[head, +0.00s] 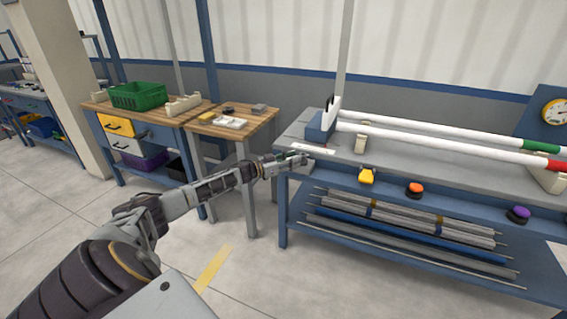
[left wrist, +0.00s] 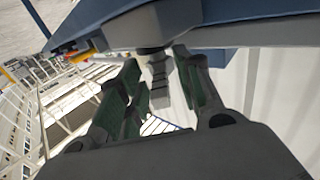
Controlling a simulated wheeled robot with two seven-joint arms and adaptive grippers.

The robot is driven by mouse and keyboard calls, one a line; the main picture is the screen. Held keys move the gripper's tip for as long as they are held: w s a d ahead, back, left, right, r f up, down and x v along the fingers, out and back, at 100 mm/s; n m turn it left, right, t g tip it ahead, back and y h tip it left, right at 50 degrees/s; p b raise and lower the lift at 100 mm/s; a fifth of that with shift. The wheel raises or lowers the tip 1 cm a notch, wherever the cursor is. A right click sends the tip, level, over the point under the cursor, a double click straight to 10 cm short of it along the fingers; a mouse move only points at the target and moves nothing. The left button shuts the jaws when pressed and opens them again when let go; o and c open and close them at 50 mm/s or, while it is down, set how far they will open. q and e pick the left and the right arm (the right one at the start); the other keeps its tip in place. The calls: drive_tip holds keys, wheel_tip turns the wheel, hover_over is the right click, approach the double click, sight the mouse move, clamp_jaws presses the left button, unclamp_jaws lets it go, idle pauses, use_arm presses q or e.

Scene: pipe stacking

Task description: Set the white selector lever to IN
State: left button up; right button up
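My left gripper (head: 290,159) is at the left front corner of the grey-topped blue bench (head: 300,131). In the left wrist view its two dark fingers (left wrist: 162,92) stand apart, so it is open. A pale grey, ridged lever-like piece (left wrist: 158,80) hangs from a dark angular hub (left wrist: 150,27) and shows between the fingers, with gaps beside it. It looks like the selector lever, but its white colour and any IN marking cannot be made out. In the head view the gripper hides this spot. My right gripper is not in view.
Two long white pipes, with a green band (head: 540,147) and a red end (head: 555,161), lie on the bench supports. A blue block (head: 320,126) stands at their left end. Yellow (head: 367,176), orange (head: 414,189) and purple (head: 518,213) knobs line the front. A wooden table (head: 255,123) stands left.

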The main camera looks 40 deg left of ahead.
use_arm(q)
drive_tip(key=v, duration=1.2)
idle(1.2)
idle(0.6)
